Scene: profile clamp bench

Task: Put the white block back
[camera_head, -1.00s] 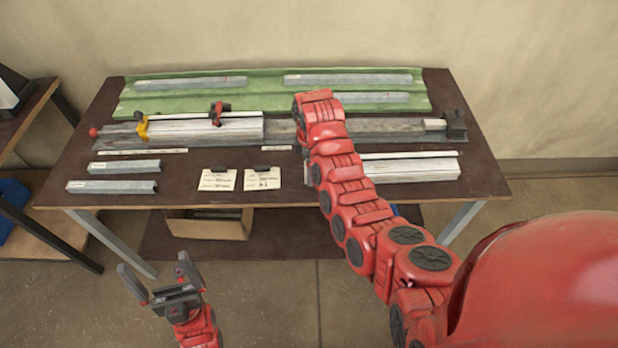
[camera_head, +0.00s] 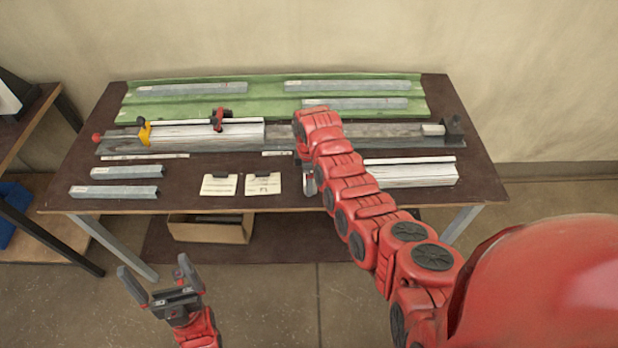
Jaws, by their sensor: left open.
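A long white block (camera_head: 412,174) with a rail along its top lies at the front right of the bench, its left part hidden behind my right arm. Another white block (camera_head: 205,136) sits on the grey clamp bed (camera_head: 385,136), beside the yellow clamp piece (camera_head: 145,132). A small pale block (camera_head: 433,130) is at the bed's right end, against the dark end stop (camera_head: 454,128). My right gripper (camera_head: 309,180) is mostly hidden behind its arm; only a grey part shows near the white block's left end. My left gripper (camera_head: 160,283) is open and empty, in front of the bench.
Grey profiles lie on the green mat (camera_head: 270,92) at the back, and two more (camera_head: 113,192) at the front left. Two paper cards (camera_head: 219,185) lie at the front middle. A cardboard box (camera_head: 210,229) is below the bench.

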